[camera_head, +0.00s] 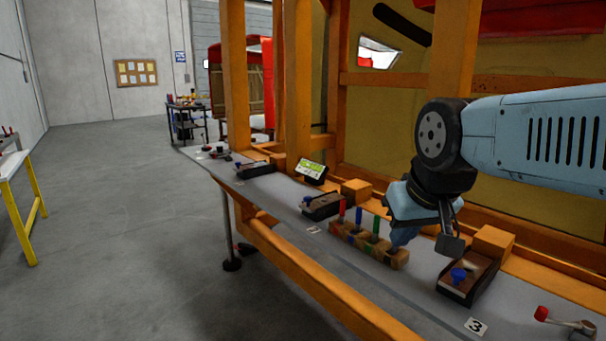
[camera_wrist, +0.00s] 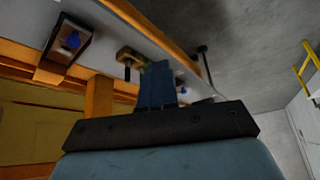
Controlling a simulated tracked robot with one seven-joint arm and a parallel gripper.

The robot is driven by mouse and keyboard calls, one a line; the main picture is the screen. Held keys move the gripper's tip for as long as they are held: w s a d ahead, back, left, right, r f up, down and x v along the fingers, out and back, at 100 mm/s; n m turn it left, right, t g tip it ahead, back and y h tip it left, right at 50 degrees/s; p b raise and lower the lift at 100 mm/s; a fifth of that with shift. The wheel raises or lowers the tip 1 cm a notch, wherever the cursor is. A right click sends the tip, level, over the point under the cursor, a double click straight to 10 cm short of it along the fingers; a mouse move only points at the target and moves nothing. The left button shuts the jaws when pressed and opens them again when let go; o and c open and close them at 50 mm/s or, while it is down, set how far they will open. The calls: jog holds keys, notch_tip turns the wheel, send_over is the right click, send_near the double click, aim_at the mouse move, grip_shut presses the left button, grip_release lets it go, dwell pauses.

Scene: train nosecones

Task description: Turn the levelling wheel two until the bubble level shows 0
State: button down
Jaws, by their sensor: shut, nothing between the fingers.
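Several dark trays with blue knobs stand along the grey bench. The middle tray (camera_head: 322,206) has a blue knob (camera_head: 308,199) and a small label (camera_head: 313,230) too small to read; it seems to be levelling wheel two. A small tilted screen (camera_head: 311,171) with a green display stands behind it; its reading is illegible, and I cannot tell whether it is the bubble level. My gripper (camera_head: 396,246) is shut and empty, pointing down by the wooden block, right of the middle tray. Its closed blue fingers (camera_wrist: 158,68) show in the wrist view.
A wooden block (camera_head: 368,243) holds upright coloured tools. The near tray (camera_head: 468,279) with a blue knob (camera_head: 458,276) stands by label 3 (camera_head: 476,326). A red-handled lever (camera_head: 570,325) is at the front right. Orange posts (camera_head: 297,85) rise behind the bench. The left floor is open.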

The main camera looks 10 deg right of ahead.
jog(key=c, duration=1.8)
grip_release()
jog(key=shift+c, duration=0.2)
